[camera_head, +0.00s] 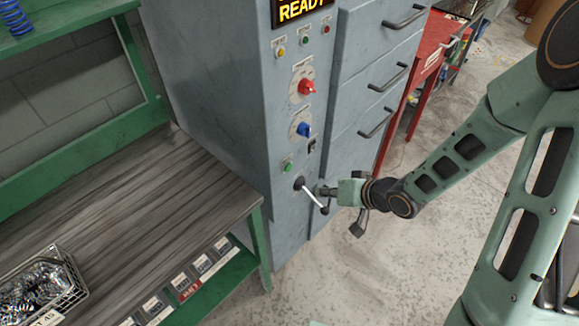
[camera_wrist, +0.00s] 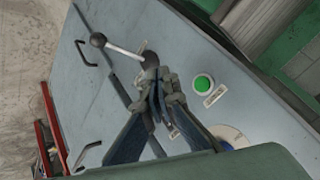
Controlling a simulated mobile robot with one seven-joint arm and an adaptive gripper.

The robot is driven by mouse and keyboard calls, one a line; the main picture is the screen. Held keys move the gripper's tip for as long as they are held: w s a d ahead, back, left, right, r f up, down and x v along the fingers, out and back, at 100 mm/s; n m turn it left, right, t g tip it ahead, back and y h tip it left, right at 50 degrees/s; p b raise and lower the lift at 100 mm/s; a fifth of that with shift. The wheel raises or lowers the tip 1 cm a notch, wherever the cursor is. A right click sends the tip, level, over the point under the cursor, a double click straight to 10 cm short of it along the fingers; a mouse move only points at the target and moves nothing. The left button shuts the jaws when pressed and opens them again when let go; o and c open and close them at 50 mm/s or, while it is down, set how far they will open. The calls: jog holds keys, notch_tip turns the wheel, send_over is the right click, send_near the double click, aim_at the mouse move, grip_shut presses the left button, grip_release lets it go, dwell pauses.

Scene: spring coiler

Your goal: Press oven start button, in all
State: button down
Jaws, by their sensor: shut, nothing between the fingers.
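The oven is a grey cabinet (camera_head: 230,100) with a panel of controls and a lit READY display (camera_head: 300,10). A green button (camera_head: 288,167) sits low on the panel, above a lever with a dark knob (camera_head: 324,210). The green button also shows in the wrist view (camera_wrist: 203,83), with a small label beside it. My gripper (camera_head: 318,190) is shut and empty, near the lever. In the wrist view my gripper (camera_wrist: 158,75) overlaps the lever's base, to the left of the green button. I cannot tell whether it touches the lever.
A red dial (camera_head: 306,87), a blue dial (camera_head: 303,130) and a black switch (camera_head: 311,146) are above the green button. Small indicator lights line the top. A green-framed workbench (camera_head: 130,220) with a wire basket (camera_head: 75,290) stands left. Drawers with handles (camera_head: 378,122) are at right.

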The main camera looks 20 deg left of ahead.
jog(key=w+a+b, duration=0.2)
jog(key=w+a, duration=0.1)
jog(key=a, duration=0.5)
jog(key=shift+w, duration=0.25)
jog(key=shift+a, duration=0.1)
dwell(1.2)
jog(key=shift+w+a, duration=0.15)
jog(key=shift+a, duration=0.15)
jog(key=shift+w+a, duration=0.15)
jog(key=shift+a, duration=0.25)
dwell(0.8)
jog(key=shift+d, duration=0.15)
jog(key=shift+s+d+p, duration=0.3)
jog(key=shift+d+p, duration=0.05)
jog(key=shift+d, duration=0.3)
jog(key=shift+s+d+p, duration=0.25)
jog(key=shift+s+d, duration=0.05)
jog(key=shift+d, duration=0.45)
jog(key=shift+s+d+p, duration=0.25)
jog(key=shift+s+d, duration=0.1)
jog(key=shift+d, duration=0.45)
jog(key=shift+s+d+p, duration=0.25)
jog(key=shift+s+d, duration=0.05)
jog(key=shift+d, duration=0.45)
